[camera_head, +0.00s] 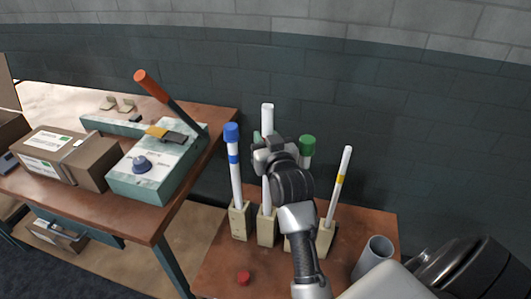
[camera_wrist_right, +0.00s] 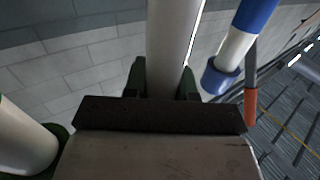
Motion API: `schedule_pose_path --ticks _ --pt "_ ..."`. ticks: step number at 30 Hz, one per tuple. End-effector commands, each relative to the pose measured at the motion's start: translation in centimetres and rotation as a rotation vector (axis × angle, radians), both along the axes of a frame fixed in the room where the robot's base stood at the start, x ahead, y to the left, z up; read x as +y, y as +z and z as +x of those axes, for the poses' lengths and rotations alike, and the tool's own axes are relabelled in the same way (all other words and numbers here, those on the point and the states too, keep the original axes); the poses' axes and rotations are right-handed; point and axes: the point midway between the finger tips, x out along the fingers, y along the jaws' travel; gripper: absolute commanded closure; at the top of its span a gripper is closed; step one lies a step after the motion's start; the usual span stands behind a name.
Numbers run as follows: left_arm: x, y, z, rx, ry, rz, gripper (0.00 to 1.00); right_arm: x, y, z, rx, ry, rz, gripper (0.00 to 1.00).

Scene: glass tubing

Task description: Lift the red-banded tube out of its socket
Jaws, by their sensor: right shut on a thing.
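A plain white tube (camera_head: 267,114) stands upright in line with a wooden socket block (camera_head: 267,229). My right gripper (camera_head: 266,143) is shut around the upper part of this tube, and in the wrist view the tube (camera_wrist_right: 172,45) passes between the two dark green fingers (camera_wrist_right: 163,80). No red band shows; the gripper and wrist hide part of the tube. Its lower end reaches the block; I cannot tell how deep it sits. A red cap (camera_head: 243,278) lies on the small table in front. My left gripper is not in view.
A blue-capped, blue-banded tube (camera_head: 234,165) stands close on the left. A green-capped tube (camera_head: 308,145) and a tilted yellow-banded tube (camera_head: 339,183) stand on the right. A grey cup (camera_head: 373,257) is at the small table's right. A bench (camera_head: 165,213) with a lever device (camera_head: 150,172) is left.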

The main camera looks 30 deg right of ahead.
Motion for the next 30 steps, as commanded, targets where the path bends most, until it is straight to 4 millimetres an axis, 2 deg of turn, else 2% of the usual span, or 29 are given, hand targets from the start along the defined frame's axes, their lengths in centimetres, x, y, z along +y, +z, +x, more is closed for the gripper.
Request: schedule_pose_path --ticks 1,6,13,23,30 --pt "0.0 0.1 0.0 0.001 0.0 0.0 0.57 0.0 1.4 0.0 -0.007 -0.001 -0.002 1.0" --pt "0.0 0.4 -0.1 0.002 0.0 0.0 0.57 0.0 4.7 0.0 -0.006 0.0 -0.003 1.0" --pt "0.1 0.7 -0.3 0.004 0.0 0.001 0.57 0.0 8.3 0.0 -0.006 0.0 -0.002 1.0" --pt "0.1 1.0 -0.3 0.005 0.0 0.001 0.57 0.0 10.8 0.0 -0.002 0.0 -0.001 1.0" --pt "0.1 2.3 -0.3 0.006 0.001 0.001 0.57 0.0 12.2 0.0 -0.001 0.0 -0.001 1.0"
